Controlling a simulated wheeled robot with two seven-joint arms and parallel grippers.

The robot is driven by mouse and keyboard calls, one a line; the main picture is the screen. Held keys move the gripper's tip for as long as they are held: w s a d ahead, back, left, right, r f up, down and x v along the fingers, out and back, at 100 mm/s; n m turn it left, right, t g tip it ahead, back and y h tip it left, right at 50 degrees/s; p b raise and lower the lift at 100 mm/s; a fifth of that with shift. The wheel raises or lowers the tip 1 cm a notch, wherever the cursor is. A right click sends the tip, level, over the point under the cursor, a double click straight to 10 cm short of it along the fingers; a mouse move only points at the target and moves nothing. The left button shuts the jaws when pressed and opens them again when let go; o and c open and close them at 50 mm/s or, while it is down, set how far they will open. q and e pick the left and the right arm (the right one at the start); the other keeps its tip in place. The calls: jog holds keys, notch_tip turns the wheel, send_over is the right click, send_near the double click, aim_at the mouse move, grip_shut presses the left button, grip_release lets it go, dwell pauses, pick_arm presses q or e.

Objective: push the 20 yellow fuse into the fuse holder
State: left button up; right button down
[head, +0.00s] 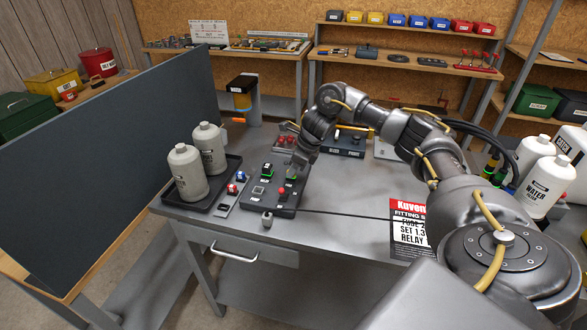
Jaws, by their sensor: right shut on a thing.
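A dark block with sockets and small parts (258,207) lies on the grey workbench, and I take it for the fuse holder. My right gripper (291,177) points down over its back right part, close to a green-edged part. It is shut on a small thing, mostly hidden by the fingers. I cannot make out any yellow on it, nor tell whether it sits in a socket. A second green-edged part (267,170) and a red part (282,192) stand on the block. My left gripper is not in view.
Two white bottles (187,173) stand in a black tray left of the block, with a strip of red and blue parts (235,185) between. A dark box (345,143) is behind. A printed sheet (409,230) lies right; the bench between is mostly clear.

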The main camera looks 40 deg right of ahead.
jog(key=c, duration=1.4)
grip_release()
jog(key=shift+s+d+r, duration=0.1)
jog(key=shift+d+r, duration=0.05)
jog(key=shift+r, duration=0.4)
jog(key=p+v, duration=0.1)
jog(key=v, duration=0.8)
jog(key=shift+r, duration=0.3)
jog(key=shift+s+d, duration=0.1)
